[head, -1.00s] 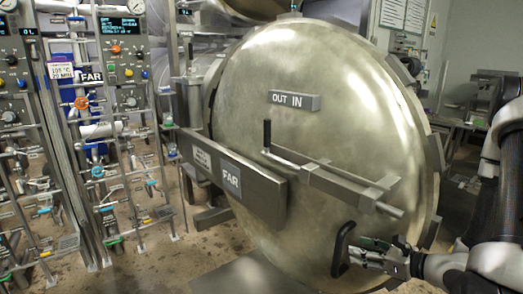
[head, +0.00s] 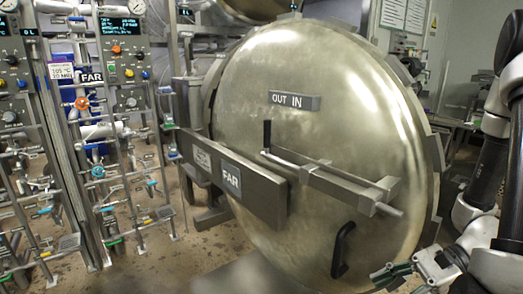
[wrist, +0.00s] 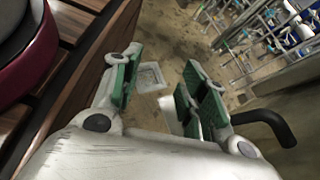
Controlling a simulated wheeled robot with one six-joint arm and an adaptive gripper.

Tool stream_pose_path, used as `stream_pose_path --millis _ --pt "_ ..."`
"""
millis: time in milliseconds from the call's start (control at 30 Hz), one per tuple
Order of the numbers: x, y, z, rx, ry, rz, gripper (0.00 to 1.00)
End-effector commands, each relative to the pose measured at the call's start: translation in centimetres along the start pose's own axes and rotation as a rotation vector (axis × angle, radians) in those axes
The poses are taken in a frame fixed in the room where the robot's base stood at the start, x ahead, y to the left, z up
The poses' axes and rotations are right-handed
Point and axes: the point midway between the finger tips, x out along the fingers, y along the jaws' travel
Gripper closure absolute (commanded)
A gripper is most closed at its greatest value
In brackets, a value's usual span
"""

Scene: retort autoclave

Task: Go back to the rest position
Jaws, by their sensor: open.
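My gripper (head: 392,276) is at the lower right of the head view, open and empty, just right of and apart from the black handle (head: 342,250) on the big round door (head: 330,130). In the wrist view my gripper (wrist: 160,88) shows two green-padded fingers spread apart with floor between them. A black handle (wrist: 272,124) shows beside the right finger. The door carries an "OUT IN" label and a latch lever (head: 267,135).
Racks of pipes, valves and gauges (head: 110,150) stand at the left, with a control panel (head: 122,40) above. The concrete floor (head: 160,265) is clear in front of them. A grate (wrist: 150,77) lies in the floor. A metal bench (head: 455,122) is at the back right.

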Motion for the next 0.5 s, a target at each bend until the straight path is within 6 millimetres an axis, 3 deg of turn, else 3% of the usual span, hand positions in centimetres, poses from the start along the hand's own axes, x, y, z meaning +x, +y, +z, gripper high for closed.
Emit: stream_pose_path --millis 100,233,367,500 --pt "-3.0 1.9 0.6 -0.225 0.131 0.181 0.57" --pt "-7.2 2.8 1.1 -0.472 0.301 0.371 0.57" --pt "-11.4 2.1 2.1 -0.708 0.482 0.525 0.57" --pt "-15.5 0.5 4.5 -0.945 0.682 0.643 0.57"
